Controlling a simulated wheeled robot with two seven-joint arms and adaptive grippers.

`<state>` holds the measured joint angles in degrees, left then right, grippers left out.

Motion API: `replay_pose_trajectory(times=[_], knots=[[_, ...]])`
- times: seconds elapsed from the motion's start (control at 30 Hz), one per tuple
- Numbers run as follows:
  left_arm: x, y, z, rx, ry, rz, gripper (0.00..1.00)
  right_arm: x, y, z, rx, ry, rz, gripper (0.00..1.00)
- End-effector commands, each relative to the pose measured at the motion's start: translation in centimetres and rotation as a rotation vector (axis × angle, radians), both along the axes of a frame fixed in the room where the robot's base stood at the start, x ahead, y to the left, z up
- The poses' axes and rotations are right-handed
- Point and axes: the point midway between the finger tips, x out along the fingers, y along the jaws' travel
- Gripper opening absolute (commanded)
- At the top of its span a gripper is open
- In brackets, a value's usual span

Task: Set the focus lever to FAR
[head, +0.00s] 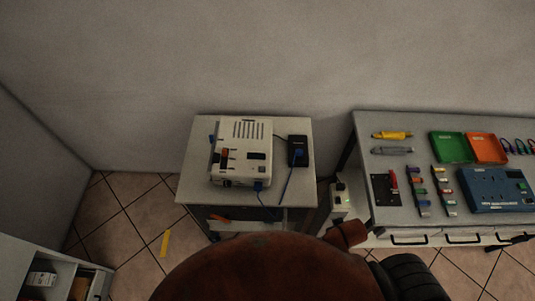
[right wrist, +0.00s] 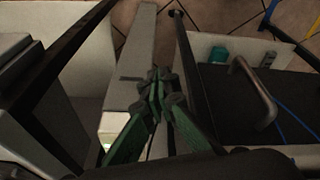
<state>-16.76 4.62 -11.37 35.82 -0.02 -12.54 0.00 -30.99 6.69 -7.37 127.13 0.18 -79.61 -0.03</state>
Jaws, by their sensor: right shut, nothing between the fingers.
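A white box-shaped device (head: 241,160) with vent slots on top sits on a small grey table (head: 193,166). A small orange piece (head: 224,153) shows at the left of its upper face, beside dark labels. It may be the focus lever; its setting and any FAR mark are too small to read. In the right wrist view my right gripper (right wrist: 158,80) has its green fingers shut and empty, among table legs, grey panels and the floor. The device is not recognisable in that view. My left gripper is in neither view.
A long bench (head: 400,215) at the right holds tools, coloured trays and a blue panel (head: 495,188). A metal handle (right wrist: 255,92) is right of my gripper.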

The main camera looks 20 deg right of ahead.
Motion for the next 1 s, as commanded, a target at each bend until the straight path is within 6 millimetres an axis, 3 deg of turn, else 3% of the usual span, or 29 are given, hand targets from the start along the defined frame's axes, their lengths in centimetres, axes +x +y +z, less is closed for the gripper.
replay_pose_trajectory(times=[0.23, 0.3, 0.47, 0.67, 0.77, 0.87, 1.0], knots=[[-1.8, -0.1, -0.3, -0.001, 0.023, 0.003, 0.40, 0.6, -0.1, 6.3, -0.031, -0.061, 0.020, 0.00], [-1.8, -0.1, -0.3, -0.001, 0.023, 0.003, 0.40, 2.9, 0.0, 8.2, -0.081, -0.134, 0.072, 0.00], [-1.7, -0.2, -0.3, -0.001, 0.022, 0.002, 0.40, 8.2, 1.0, 10.3, -0.186, -0.279, 0.194, 0.00], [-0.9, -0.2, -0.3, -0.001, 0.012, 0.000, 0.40, 14.4, 3.7, 12.9, -0.318, -0.466, 0.370, 0.00], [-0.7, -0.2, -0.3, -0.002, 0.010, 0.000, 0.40, 17.6, 6.2, 14.7, -0.397, -0.579, 0.492, 0.00], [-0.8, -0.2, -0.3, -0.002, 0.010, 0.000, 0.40, 20.7, 10.2, 17.0, -0.491, -0.722, 0.655, 0.00], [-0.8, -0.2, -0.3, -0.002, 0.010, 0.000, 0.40, 23.4, 18.7, 20.3, -0.637, -0.956, 0.956, 0.00]])
